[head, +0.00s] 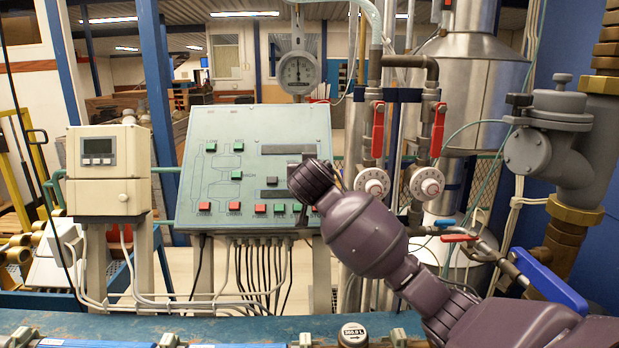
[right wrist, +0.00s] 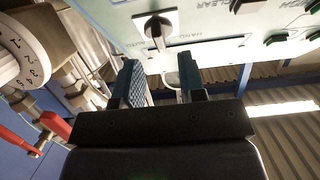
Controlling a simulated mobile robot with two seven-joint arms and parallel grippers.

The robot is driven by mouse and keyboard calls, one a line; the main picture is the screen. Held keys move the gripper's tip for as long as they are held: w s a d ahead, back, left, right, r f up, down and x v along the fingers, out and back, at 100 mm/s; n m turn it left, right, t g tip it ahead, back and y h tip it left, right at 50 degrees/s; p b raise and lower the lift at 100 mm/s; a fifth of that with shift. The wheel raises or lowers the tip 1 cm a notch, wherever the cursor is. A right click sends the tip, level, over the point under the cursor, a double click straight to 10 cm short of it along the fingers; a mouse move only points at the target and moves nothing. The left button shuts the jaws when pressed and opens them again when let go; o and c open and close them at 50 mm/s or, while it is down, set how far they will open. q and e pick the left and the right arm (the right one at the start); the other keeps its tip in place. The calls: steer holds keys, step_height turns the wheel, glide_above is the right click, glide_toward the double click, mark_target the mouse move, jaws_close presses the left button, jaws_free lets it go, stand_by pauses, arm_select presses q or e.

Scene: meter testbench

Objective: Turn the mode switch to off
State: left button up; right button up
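The mode switch (right wrist: 157,30) shows in the right wrist view as a dark knob on a white square plate, at the lower edge of the panel face. Lettering beside it is only partly readable. My right gripper (right wrist: 161,84) is open, with nothing between its two blue-padded fingers. The switch is beyond the fingertips, roughly in line with the gap, apparently apart from them. In the head view my right arm reaches to the right side of the sloped control panel (head: 225,140) and hides the switch. My left gripper is not in view.
Green and red buttons (head: 233,207) line the panel. A beige meter box (head: 105,170) stands to its left. Pipes with red-handled valves (head: 378,130) and white numbered dials (head: 373,182) stand close on the right. A blue valve lever (head: 550,282) is near my right arm.

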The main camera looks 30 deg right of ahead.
steer(key=v, duration=0.7)
steer(key=shift+b, duration=0.4)
steer(key=shift+s+f, duration=0.1)
steer(key=shift+s, duration=0.05)
